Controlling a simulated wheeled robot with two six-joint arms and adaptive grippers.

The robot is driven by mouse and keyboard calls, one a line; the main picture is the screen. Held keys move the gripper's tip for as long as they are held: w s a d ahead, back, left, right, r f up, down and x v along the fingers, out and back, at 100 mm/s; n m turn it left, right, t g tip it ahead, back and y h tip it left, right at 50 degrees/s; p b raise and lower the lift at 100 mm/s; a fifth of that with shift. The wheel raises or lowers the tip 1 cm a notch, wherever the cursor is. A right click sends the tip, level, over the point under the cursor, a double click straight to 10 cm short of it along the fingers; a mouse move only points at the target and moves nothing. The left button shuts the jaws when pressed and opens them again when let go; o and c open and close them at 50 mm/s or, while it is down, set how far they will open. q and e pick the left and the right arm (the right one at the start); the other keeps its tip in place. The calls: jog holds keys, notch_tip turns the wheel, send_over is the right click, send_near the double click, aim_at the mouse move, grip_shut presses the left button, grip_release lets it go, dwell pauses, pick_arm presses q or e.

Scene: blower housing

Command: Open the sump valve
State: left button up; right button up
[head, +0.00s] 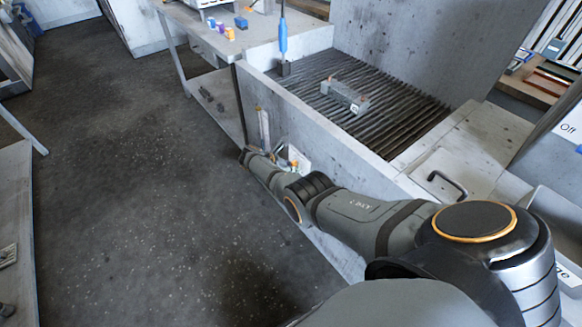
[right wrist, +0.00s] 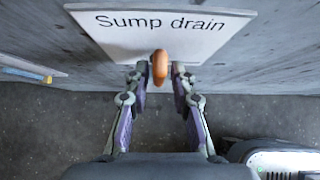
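The orange sump valve handle (right wrist: 160,66) shows in the right wrist view, in front of a white plate (right wrist: 190,30) marked "Sump drain" on a grey wall. My right gripper (right wrist: 160,76) has its two fingers apart, one on each side of the handle. A small gap shows on each side, and I cannot tell whether either finger touches it. In the head view my right arm reaches along the front wall of the grated bench, with the gripper (head: 248,154) small at its far end. The handle is not clear there. My left gripper is not in view.
The grated bench (head: 310,125) carries a grey block-shaped part (head: 345,95). A blue tool (head: 283,38) hangs above its left end. A table (head: 215,38) with small coloured items stands behind. The dark floor (head: 130,180) to the left is clear.

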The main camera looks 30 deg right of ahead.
jog(key=shift+o, duration=0.4)
jog(key=v, duration=1.2)
jog(key=s+a+f+m+y+p, duration=0.1)
jog(key=s+f+m+y+p, duration=0.15)
jog(key=s+f, duration=0.85)
jog(key=s+a+f+m+y+p, duration=0.1)
jog(key=s+f+m+y+p, duration=0.2)
jog(key=s+f, duration=0.75)
jog(key=s+f+m+y+p, duration=0.1)
jog(key=s+f+m, duration=0.3)
jog(key=s, duration=0.5)
jog(key=s+d+f+m+p, duration=0.1)
jog(key=s+f+m, duration=0.3)
jog(key=s, duration=0.5)
jog(key=s+f+m+y+p, duration=0.1)
jog(key=s+f+m, duration=0.3)
jog(key=s, duration=0.5)
jog(key=shift+s+d+m+t+y, duration=0.35)
jog(key=shift+d+m+t, duration=0.05)
jog(key=shift+m, duration=0.25)
